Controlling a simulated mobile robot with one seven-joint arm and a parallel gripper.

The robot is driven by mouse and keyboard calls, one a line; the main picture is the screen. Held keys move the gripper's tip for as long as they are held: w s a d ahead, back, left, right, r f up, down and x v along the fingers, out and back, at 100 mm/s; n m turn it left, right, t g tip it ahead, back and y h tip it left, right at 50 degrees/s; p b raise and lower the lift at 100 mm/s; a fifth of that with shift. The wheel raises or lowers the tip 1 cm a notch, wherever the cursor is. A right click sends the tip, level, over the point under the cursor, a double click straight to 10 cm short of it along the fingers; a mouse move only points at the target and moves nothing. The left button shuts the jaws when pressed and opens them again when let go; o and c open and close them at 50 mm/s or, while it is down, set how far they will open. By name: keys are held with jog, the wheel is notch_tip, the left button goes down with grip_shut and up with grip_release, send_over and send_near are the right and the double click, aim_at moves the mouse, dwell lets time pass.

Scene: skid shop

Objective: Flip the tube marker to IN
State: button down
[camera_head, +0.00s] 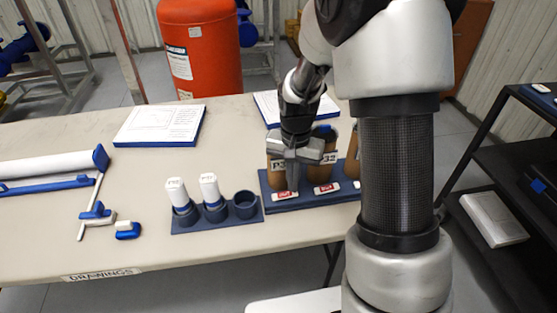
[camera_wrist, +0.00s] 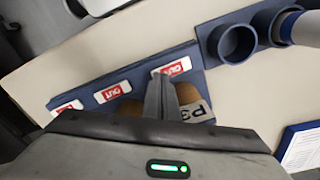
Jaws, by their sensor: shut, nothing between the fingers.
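A dark blue rack (camera_head: 312,203) holds brown tubes with paper labels. The middle tube (camera_head: 329,160) seems to read P32; the left tube (camera_head: 276,174) is partly behind my gripper, and another is partly behind my arm. Red-and-white markers lie along the rack's front edge: a left marker (camera_head: 285,195) and a middle marker (camera_head: 327,188) show in the head view. The wrist view shows three reading OUT: right (camera_wrist: 171,68), middle (camera_wrist: 113,92) and left (camera_wrist: 67,108). My gripper (camera_wrist: 159,82) is shut and empty, its fingertips close beside the right one; contact is unclear.
A blue holder (camera_head: 218,221) left of the rack has two white tubes (camera_head: 177,192) and an empty cup (camera_head: 245,205). A drawing pad (camera_head: 160,125) lies farther back. Blue-and-white items (camera_head: 128,230) lie left. The table's front edge is close to the rack.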

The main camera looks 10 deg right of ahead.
jog(key=shift+f, duration=0.35)
notch_tip(320, 180, up, 7)
jog(key=p, duration=0.5)
dwell(0.5)
dwell(0.3)
jog(key=s+r+n+t, duration=0.1)
jog(key=s+r, duration=0.2)
jog(key=r, duration=0.4)
jog(key=s+r+n+t, duration=0.1)
jog(key=s+r, duration=0.2)
jog(key=r, duration=0.4)
jog(key=s+r+n+t+p, duration=0.1)
jog(key=s+r+n+t, duration=0.3)
jog(key=s+r, duration=0.7)
notch_tip(320, 180, up, 11)
jog(key=s+p, duration=0.1)
jog(key=p, duration=1.1)
jog(key=shift+s+p, duration=0.2)
jog(key=shift+p, duration=0.2)
